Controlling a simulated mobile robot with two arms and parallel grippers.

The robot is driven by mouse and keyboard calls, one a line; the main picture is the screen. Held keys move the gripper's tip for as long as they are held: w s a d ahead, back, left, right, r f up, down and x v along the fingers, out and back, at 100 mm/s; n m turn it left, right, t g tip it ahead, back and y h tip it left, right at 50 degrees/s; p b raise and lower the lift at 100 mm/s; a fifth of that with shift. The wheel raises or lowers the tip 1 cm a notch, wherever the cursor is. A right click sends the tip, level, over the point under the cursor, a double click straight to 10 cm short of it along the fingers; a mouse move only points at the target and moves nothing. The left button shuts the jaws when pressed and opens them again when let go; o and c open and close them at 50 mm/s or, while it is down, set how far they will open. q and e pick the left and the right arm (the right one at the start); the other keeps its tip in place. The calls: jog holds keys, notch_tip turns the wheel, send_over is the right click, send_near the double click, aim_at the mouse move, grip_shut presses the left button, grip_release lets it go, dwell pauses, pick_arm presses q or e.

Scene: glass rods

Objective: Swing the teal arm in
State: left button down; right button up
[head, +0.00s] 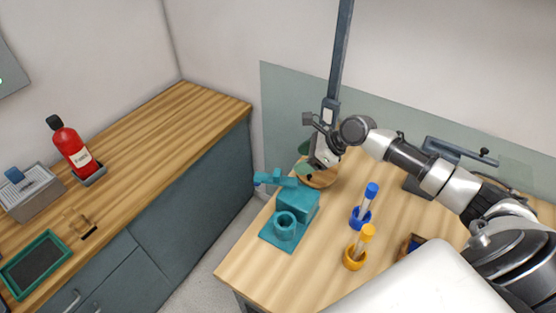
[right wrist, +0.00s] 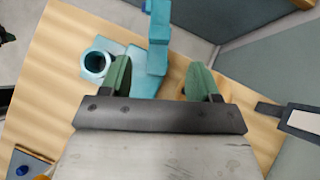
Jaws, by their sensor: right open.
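The teal fixture stands on the wooden table, with a base plate (head: 268,238), a round cup (head: 285,226) and a block (head: 298,202). Its teal arm (head: 274,179) sticks out to the left from the top of the block, past the table's edge. In the right wrist view the teal arm (right wrist: 158,38) runs upward between and beyond my fingertips. My right gripper (head: 305,146) is open, with green fingers, behind the block. In the right wrist view my right gripper (right wrist: 161,80) has its fingers apart and nothing gripped. My left gripper is out of view.
A blue-capped tube (head: 368,200) and an orange-capped tube (head: 362,245) stand in holders right of the fixture. A round wooden piece (head: 322,178) sits by my gripper. A grey post (head: 339,60) rises behind. A side counter (head: 150,130) holds a red bottle (head: 74,150).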

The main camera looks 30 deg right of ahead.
aim_at(278, 172)
jog(key=x, duration=0.4)
jog(key=shift+s+a+p, duration=0.1)
jog(key=shift+p, duration=0.3)
jog(key=x, duration=0.5)
jog(key=shift+a+f+p, duration=0.1)
jog(key=shift+f+p, duration=0.05)
jog(key=shift+p, duration=0.15)
jog(key=shift+w+a+f, duration=0.2)
jog(key=shift+w+f, duration=0.15)
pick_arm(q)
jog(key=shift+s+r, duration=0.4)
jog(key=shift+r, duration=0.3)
pick_arm(e)
grip_shut()
